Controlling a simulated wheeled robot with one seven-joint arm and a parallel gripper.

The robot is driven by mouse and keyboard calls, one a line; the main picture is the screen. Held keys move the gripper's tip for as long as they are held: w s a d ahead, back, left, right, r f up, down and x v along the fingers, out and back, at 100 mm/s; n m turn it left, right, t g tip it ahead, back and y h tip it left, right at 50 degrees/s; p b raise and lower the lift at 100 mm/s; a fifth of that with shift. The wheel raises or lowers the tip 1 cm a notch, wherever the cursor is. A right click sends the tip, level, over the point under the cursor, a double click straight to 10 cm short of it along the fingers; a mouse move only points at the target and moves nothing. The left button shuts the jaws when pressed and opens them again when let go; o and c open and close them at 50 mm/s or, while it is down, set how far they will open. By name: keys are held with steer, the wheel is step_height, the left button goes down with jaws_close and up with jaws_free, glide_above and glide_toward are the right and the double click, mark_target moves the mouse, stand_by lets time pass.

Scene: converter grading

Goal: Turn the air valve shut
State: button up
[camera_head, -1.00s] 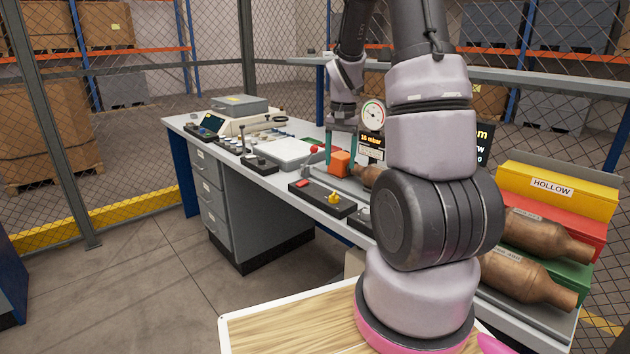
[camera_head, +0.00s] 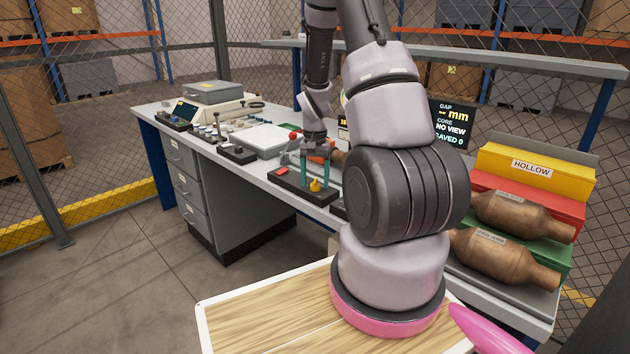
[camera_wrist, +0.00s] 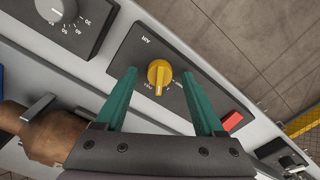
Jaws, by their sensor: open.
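The air valve is a yellow knob (camera_wrist: 159,74) on a dark panel (camera_wrist: 138,55) marked "AIR". In the wrist view its pointer bar lies along the picture's vertical, toward the lower side. The knob also shows in the head view (camera_head: 315,185), at the right part of its dark box on the bench. My gripper (camera_wrist: 164,98) is open, with two teal fingers on either side of the knob and apart from it. In the head view my gripper (camera_head: 314,172) is above the box. A red button (camera_wrist: 233,121) sits on the same panel, to the right.
A grey numbered dial (camera_wrist: 77,25) is close by at the upper left of the wrist view. A brown converter (camera_wrist: 40,135) lies in a clamp at the lower left. Yellow, red and green bins (camera_head: 533,165) and more converters (camera_head: 520,213) stand at the bench's right.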

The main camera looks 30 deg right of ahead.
steer(key=shift+f, duration=0.2)
jaws_close()
steer(key=shift+n, duration=0.3)
steer(key=n, duration=0.5)
steer(key=shift+n, duration=0.3)
steer(key=n, duration=0.5)
steer(key=shift+n, duration=0.3)
